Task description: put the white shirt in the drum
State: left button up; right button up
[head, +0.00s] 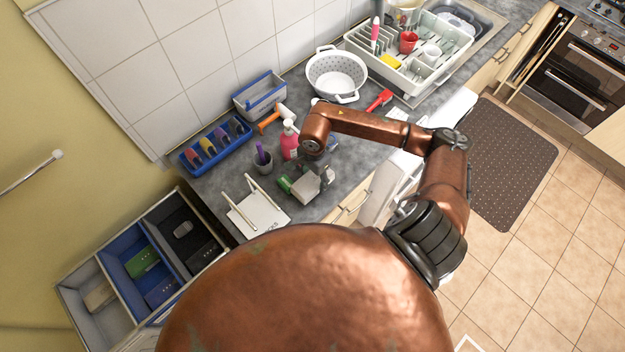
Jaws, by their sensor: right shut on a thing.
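My right arm comes in from the right and bends over the grey worktop. My right gripper (322,182) points down near the worktop's front edge. It is shut on a small pale grey thing (306,188), partly hidden by the fingers; I cannot tell what it is. A green thing (284,185) is right beside it. I cannot make out a white shirt. White panels (384,190) of what may be an appliance show below the worktop, partly behind my arm; no drum opening is visible. My left gripper is not in view.
A white rack-like thing (258,215) lies on the worktop left of the gripper. A pink bottle (289,142), a grey cup (263,162) and a white colander (337,75) stand behind. A dish rack (440,55) is at the back right. Sorting bins (105,290) stand lower left.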

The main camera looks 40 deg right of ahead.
notch_tip(320, 180, down, 2)
jog(key=shift+f, duration=0.2)
jog(key=shift+f, duration=0.15)
jog(key=o, duration=1.2)
jog(key=shift+o, duration=0.2)
